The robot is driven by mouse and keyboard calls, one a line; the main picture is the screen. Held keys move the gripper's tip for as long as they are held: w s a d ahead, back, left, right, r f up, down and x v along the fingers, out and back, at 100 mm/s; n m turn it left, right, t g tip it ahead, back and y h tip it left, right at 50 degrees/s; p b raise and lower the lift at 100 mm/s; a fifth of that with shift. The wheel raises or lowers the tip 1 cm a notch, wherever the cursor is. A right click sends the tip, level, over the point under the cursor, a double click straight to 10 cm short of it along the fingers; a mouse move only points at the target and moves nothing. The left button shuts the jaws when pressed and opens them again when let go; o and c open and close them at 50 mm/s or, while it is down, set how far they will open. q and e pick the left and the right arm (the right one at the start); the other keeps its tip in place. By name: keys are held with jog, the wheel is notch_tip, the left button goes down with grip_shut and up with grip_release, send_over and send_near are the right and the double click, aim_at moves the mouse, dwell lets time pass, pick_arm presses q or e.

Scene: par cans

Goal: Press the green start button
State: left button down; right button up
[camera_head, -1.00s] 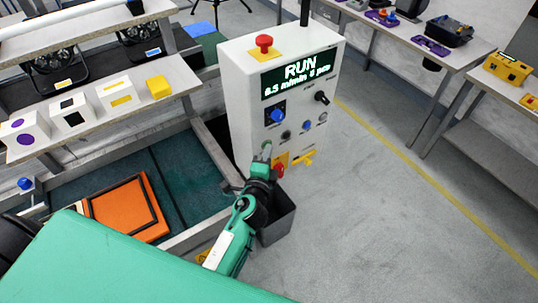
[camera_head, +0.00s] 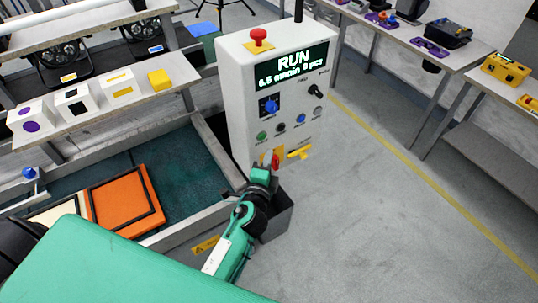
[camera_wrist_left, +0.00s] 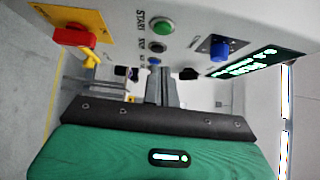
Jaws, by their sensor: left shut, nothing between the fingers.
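The green start button (camera_head: 262,135) is on the front of the white control cabinet (camera_head: 238,105), at the left of a row of small buttons. The green button (camera_wrist_left: 162,26), marked START, also shows in the left wrist view. My left gripper (camera_head: 264,163) is shut and empty. It is below the green button, in front of the cabinet's lower face and apart from the button. Its closed fingers (camera_wrist_left: 161,88) show in the wrist view. The cabinet's display (camera_head: 294,70) reads RUN. My right gripper is not in view.
A red emergency button (camera_head: 259,37) tops the cabinet. A red and yellow switch (camera_head: 274,160) sits beside my left gripper. A conveyor with an orange tray (camera_head: 112,212) lies left. The floor to the right is clear.

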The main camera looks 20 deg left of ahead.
pick_arm(q)
jog(key=s+b, duration=0.2)
jog(key=s, duration=0.5)
jog(key=shift+s+d+f+b, duration=0.15)
jog(key=shift+s+d+b, duration=0.1)
jog(key=shift+d+b, duration=0.15)
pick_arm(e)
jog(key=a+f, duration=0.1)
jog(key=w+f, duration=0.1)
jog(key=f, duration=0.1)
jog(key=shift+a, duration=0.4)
